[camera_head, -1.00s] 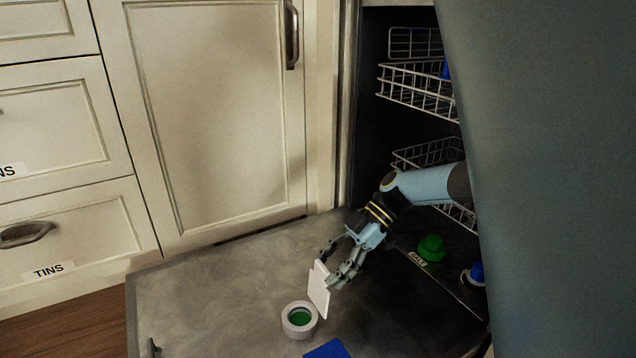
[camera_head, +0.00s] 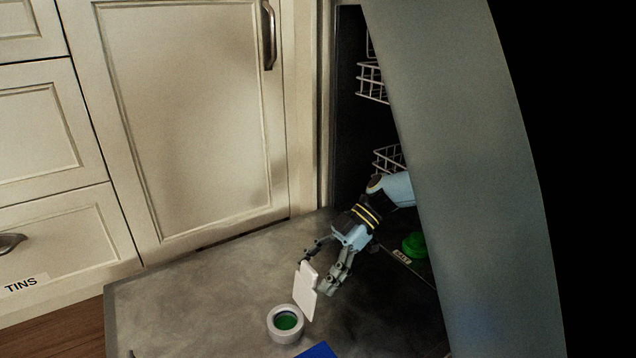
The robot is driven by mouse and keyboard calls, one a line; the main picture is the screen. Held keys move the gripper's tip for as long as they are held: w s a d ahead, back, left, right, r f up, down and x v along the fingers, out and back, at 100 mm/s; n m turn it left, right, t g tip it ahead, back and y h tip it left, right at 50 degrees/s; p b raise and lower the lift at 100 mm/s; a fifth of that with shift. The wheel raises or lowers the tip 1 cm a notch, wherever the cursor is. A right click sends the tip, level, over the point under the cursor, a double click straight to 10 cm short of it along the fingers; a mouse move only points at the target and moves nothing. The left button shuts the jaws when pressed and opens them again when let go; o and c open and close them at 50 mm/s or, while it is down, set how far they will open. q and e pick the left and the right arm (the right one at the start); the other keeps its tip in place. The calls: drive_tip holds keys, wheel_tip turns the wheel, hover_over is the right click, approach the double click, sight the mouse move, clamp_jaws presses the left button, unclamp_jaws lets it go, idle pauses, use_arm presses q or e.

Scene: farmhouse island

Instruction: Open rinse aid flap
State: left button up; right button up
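My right gripper (camera_head: 322,268) is at the upper end of the flap, coming in from the right. Its fingers look spread apart, close to the flap; I cannot tell whether they touch it. My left gripper is not in view.
A green cap (camera_head: 414,245) by a small label lies right of my gripper. A blue piece (camera_head: 318,351) shows at the bottom edge. Wire racks (camera_head: 372,82) are inside the dishwasher. A large grey surface blocks the right side. The door's left part is clear.

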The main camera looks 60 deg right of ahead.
drive_tip(key=shift+r, duration=0.1)
drive_tip(key=s+d, duration=0.5)
drive_tip(key=d, duration=0.6)
drive_tip(key=shift+s+d+r, duration=0.25)
drive_tip(key=shift+s+d, duration=0.05)
idle(0.3)
